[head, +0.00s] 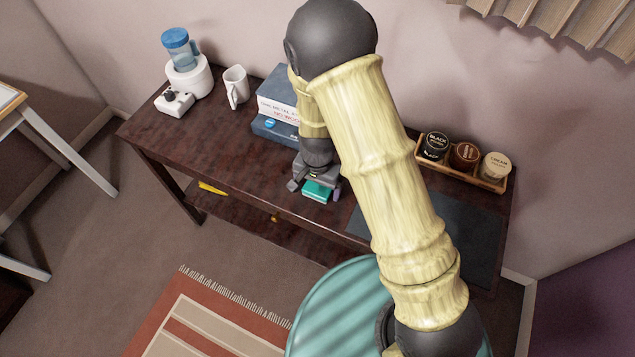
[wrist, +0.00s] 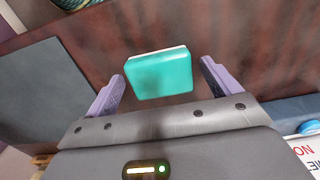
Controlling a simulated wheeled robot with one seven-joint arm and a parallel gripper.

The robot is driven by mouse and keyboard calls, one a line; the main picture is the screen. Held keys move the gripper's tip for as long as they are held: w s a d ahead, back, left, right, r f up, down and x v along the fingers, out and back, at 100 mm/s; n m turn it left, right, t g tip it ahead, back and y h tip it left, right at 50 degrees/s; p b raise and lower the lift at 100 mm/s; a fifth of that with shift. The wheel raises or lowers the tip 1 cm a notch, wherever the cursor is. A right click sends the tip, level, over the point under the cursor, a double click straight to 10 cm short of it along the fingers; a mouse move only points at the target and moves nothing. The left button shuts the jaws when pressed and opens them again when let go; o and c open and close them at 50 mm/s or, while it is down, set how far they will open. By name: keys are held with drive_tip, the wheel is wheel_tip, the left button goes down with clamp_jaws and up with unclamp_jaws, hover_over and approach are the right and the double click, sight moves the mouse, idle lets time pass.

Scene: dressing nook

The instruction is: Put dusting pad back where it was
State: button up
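The dusting pad is a teal block with a pale edge, in the head view (head: 318,192) near the front edge of the dark wooden table (head: 240,165), left of the dark mat. In the wrist view the pad (wrist: 158,74) lies between and slightly beyond the purple fingertips. My gripper (head: 316,187) is open above the table, also seen in the wrist view (wrist: 162,71). A gap shows between the pad and each finger. The pad seems to rest on the tabletop; its underside is hidden.
A wooden tray of several tins (head: 462,168) is at the back right. A dark mat (head: 470,238) covers the right side.

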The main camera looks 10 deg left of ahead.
sight(317, 187)
drive_tip(key=shift+r, duration=0.15)
wheel_tip(317, 187, up, 12)
drive_tip(key=p, duration=0.1)
idle(0.5)
idle(0.6)
drive_tip(key=s+d+r+n+t, duration=0.1)
drive_tip(key=s+d+r, duration=0.1)
drive_tip(key=d, duration=0.4)
drive_tip(key=s+d+r+n, duration=0.1)
drive_tip(key=s+d+r, duration=0.1)
drive_tip(key=d+r, duration=0.2)
drive_tip(key=s+d+r+n+t, duration=0.1)
drive_tip(key=s+d+r, duration=0.1)
drive_tip(key=d, duration=0.8)
drive_tip(key=shift+s+r+n+t, duration=0.3)
drive_tip(key=shift+r+n, duration=0.1)
drive_tip(key=shift+r, duration=0.1)
drive_tip(key=shift+p, duration=0.3)
